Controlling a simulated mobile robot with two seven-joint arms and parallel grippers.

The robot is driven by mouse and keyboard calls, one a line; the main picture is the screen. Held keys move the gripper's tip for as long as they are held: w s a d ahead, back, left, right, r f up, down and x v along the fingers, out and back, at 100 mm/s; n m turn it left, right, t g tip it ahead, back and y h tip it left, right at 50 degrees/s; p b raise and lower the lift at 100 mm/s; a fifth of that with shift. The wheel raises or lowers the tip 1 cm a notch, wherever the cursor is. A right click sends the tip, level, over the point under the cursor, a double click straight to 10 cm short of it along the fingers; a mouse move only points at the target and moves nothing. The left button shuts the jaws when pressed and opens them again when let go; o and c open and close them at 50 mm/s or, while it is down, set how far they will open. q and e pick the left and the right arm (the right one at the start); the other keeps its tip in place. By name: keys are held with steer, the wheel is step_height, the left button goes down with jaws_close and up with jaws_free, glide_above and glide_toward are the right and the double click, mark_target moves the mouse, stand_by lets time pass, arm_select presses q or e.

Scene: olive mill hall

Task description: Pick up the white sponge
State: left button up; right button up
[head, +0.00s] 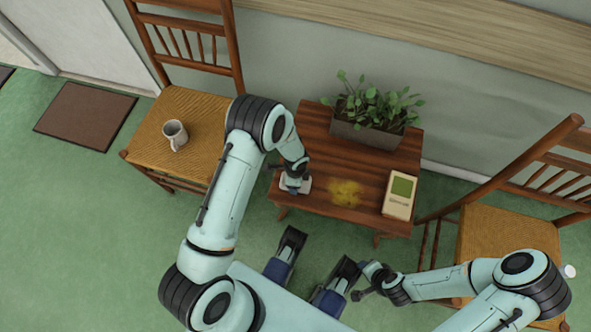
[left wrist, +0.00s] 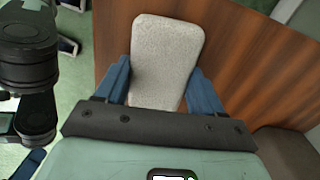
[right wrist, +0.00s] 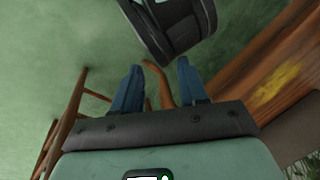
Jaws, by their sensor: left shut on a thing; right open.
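The white sponge (head: 297,184) is at the left front of the small wooden table (head: 326,142). My left gripper (head: 291,177) is over it and hides part of it in the head view. In the left wrist view the sponge (left wrist: 166,58) is a pale rounded block between the two blue fingers, which are shut on it. I cannot tell whether it still touches the tabletop. My right gripper (right wrist: 157,75) is open and empty, over the green floor in front of the table; it is small in the head view (head: 363,281).
A yellow powdery patch (head: 345,193) lies on the table beside the sponge. A planter (head: 365,134) with a leafy plant stands at the back, and a cream box (head: 400,195) at the right. A chair (head: 190,105) with a mug (head: 175,134) stands left, another chair (head: 505,238) right.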

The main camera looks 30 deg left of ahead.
arm_select(q)
step_height(320, 180, up, 20)
steer(key=p, duration=0.4)
steer(key=shift+p, duration=0.35)
arm_select(e)
steer(key=s+a+r+g, duration=0.2)
steer(key=s+r, duration=0.3)
steer(key=s, duration=0.1)
steer(key=shift+a+r+y, duration=0.2)
steer(key=shift+a+y, duration=0.2)
arm_select(q)
steer(key=shift+o, duration=0.4)
steer(key=shift+f, duration=0.1)
arm_select(e)
steer(key=shift+s, duration=0.1)
